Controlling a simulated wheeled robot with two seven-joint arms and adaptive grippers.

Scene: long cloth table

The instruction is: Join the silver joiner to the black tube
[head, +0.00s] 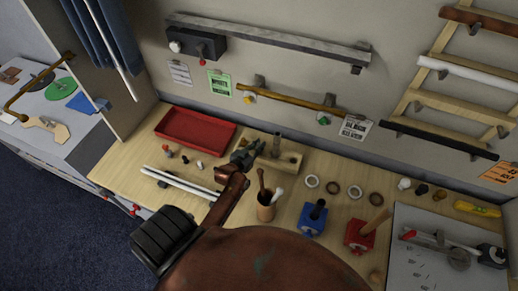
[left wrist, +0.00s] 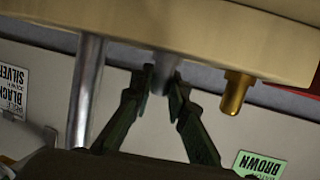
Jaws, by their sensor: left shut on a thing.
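My left gripper (head: 252,148) reaches to the wooden block (head: 290,160) at the back of the table. In the left wrist view its fingers (left wrist: 163,82) are shut on a short silver-grey joiner (left wrist: 163,73), whose one end meets or sits in the block (left wrist: 220,35). I cannot tell whether it is still seated. In the head view the fingers hide the joiner. A taller grey post (left wrist: 85,90) and a brass pin (left wrist: 236,92) also stand in the block. A black tube (head: 437,138) lies across the wall rack at the right. My right gripper is not in view.
A red tray (head: 196,138) is left of the block. White rods (head: 183,182) and a brown cup (head: 266,207) are close to my left arm. Rings, a blue fixture (head: 312,220) and a red fixture (head: 360,235) stand to the right. A brass pipe (head: 290,99) runs along the wall behind.

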